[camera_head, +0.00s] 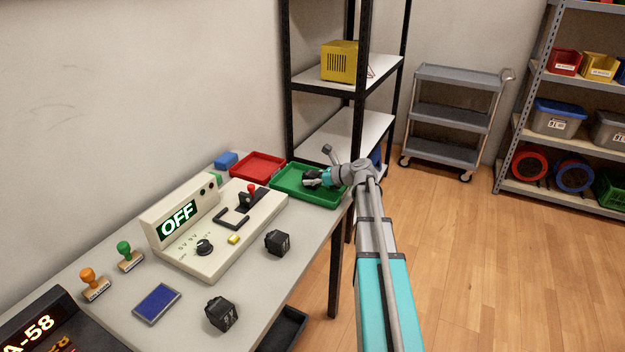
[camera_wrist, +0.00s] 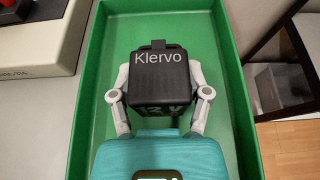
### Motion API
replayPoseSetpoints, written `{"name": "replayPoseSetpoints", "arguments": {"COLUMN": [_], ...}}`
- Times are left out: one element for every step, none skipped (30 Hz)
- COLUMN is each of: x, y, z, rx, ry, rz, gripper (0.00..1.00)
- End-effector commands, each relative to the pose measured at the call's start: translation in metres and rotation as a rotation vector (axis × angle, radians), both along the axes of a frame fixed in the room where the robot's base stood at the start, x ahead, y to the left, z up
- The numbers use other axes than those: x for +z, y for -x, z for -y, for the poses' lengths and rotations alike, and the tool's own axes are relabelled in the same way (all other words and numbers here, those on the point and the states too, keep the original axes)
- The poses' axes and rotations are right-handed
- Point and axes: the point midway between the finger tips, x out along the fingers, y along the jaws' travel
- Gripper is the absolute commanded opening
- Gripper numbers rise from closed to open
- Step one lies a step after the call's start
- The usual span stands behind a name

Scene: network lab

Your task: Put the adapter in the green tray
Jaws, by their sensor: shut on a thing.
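The adapter (camera_wrist: 158,77) is a black block marked "Klervo", seen in the wrist view between the two fingers of my gripper (camera_wrist: 160,95). My gripper is shut on it. The green tray (camera_wrist: 243,110) lies beneath and around it in the wrist view. Whether the adapter touches the tray floor I cannot tell. In the head view my gripper (camera_head: 313,180) is over the green tray (camera_head: 330,196) at the far end of the table, and the adapter is mostly hidden there.
A red tray (camera_head: 258,166) sits left of the green tray. The device reading "OFF" (camera_head: 178,221) is nearer. Two black blocks (camera_head: 277,242) (camera_head: 222,314), stamps and a blue pad (camera_head: 157,302) lie on the table (camera_head: 185,287). A black shelf (camera_head: 310,72) stands behind.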

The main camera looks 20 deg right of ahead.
Motion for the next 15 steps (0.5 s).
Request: {"name": "replayPoseSetpoints", "arguments": {"x": [-0.0012, -0.0022, -0.0033, -0.0039, -0.0029, -0.0026, -0.0025, -0.0025, -0.0025, -0.0025, -0.0025, -0.0025, -0.0025, -0.0025, -0.0025], "y": [-0.0001, 0.0, -0.0001, 0.0, -0.0001, 0.0, 0.0, 0.0, 0.0, 0.0, 0.0, 0.0, 0.0, 0.0, 0.0], "z": [-0.0001, 0.0, -0.0001, -0.0001, -0.0001, -0.0001, -0.0002, -0.0002, -0.0001, -0.0001, -0.0001, -0.0001, -0.0001, -0.0001, -0.0001], "rx": [0.0, 0.0, 0.0, 0.0, 0.0, 0.0, 0.0, 0.0, 0.0, 0.0, 0.0, 0.0, 0.0, 0.0, 0.0], "ry": [0.0, 0.0, 0.0, 0.0, 0.0, 0.0, 0.0, 0.0, 0.0, 0.0, 0.0, 0.0, 0.0, 0.0, 0.0], "rz": [0.0, 0.0, 0.0, 0.0, 0.0, 0.0, 0.0, 0.0, 0.0, 0.0, 0.0, 0.0, 0.0, 0.0, 0.0], "gripper": [0.06, 0.06, 0.06, 0.06, 0.68, 0.75, 0.81, 0.86, 0.94, 0.96, 0.96, 0.96, 0.96, 0.96, 0.96]}}
